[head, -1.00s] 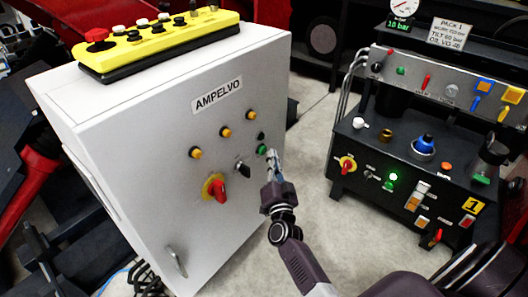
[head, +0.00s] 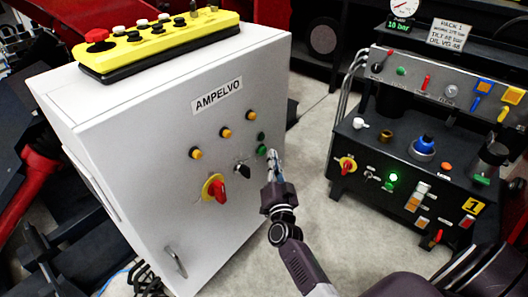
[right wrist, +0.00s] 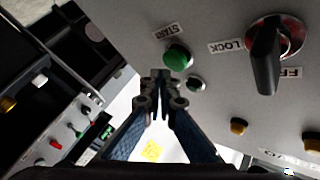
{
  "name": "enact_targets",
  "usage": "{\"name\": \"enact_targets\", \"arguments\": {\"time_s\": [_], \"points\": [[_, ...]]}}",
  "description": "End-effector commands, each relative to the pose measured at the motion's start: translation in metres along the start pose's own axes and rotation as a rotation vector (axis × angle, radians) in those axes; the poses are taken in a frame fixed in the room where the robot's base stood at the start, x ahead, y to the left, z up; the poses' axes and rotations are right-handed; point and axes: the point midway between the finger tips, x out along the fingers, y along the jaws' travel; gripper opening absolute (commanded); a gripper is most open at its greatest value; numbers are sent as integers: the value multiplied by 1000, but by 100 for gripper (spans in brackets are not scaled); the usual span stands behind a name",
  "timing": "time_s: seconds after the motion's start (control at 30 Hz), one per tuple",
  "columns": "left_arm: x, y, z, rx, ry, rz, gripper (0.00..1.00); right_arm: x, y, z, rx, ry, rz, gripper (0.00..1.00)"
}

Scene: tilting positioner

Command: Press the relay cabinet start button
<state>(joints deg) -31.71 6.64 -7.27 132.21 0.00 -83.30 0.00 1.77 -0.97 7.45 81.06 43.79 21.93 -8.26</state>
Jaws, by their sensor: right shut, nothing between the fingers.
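The grey relay cabinet (head: 130,170) labelled AMPELVO stands at centre left in the head view. Its green start button (head: 262,150) is on the right part of the front face, and it shows in the right wrist view (right wrist: 178,57) beside a START label. My right gripper (head: 272,154) is shut and empty, its fingertips close to the green button. In the right wrist view the shut fingertips (right wrist: 160,74) sit just below and left of the button. I cannot tell whether they touch it. My left gripper is not in view.
A black selector switch (right wrist: 266,55) with a LOCK label and a red-yellow rotary switch (head: 215,189) are near the button. A small dark green button (right wrist: 195,84) sits beside it. A yellow pendant (head: 155,45) lies on top. A hydraulic panel (head: 420,150) stands at right.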

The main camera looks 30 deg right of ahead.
Motion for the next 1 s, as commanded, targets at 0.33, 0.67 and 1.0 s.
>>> {"name": "enact_targets", "arguments": {"time_s": [0.33,0.67,1.0], "points": [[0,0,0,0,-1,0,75,2,-2,1,0,1,0,0],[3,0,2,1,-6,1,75,6,-4,4,0,0,0,0],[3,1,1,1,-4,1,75,7,-5,5,0,0,0,0]]}}
